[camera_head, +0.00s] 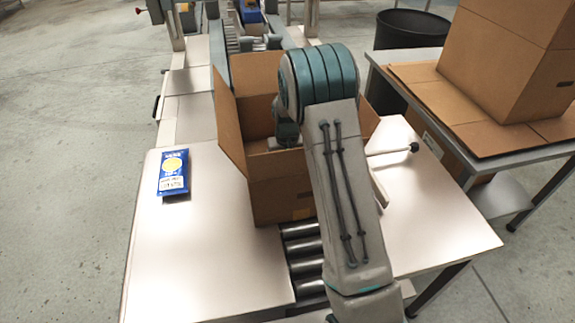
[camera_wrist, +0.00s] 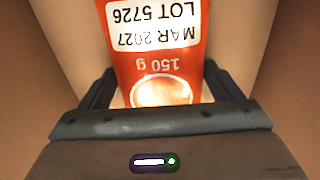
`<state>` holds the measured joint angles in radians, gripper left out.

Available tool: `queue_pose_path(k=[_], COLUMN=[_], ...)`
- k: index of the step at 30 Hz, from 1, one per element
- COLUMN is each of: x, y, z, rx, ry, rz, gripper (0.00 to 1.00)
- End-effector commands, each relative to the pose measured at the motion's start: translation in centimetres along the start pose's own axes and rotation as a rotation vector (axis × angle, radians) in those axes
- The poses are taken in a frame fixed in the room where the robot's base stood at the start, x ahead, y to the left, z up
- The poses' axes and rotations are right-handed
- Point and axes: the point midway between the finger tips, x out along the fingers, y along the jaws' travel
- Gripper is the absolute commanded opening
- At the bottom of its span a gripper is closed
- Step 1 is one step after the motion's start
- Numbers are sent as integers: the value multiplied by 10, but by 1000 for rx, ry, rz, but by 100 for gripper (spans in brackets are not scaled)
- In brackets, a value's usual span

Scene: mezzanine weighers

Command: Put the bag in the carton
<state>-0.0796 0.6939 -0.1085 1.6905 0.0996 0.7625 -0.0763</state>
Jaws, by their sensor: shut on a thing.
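An open brown carton (camera_head: 281,192) stands on rollers in the middle of the bench, with its flaps up. My arm reaches over it, and in the head view the fingertips are hidden behind the arm and carton. In the wrist view my gripper (camera_wrist: 156,92) is shut on an orange-red bag (camera_wrist: 157,62) with a white label reading "MAR 2027 LOT 5726" and "150 g". Brown carton walls surround the bag there; whether it touches the bottom I cannot tell. A blue bag (camera_head: 173,172) with a yellow disc lies flat on the bench left of the carton.
The carton's left flap (camera_head: 229,125) leans outward. A white-handled tool (camera_head: 392,152) lies right of the carton. A side table (camera_head: 489,126) at right bears cardboard and a large carton (camera_head: 512,57). A dark bin (camera_head: 408,30) stands behind. The bench's front left is clear.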

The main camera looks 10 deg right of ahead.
Motion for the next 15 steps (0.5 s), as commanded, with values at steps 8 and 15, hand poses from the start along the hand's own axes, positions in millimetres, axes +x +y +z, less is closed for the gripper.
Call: queue_pose_path(k=[8,15], x=[2,2], y=[0,0], z=[0,0], rx=[0,0], ry=[0,0], rz=[0,0], gripper=[100,100])
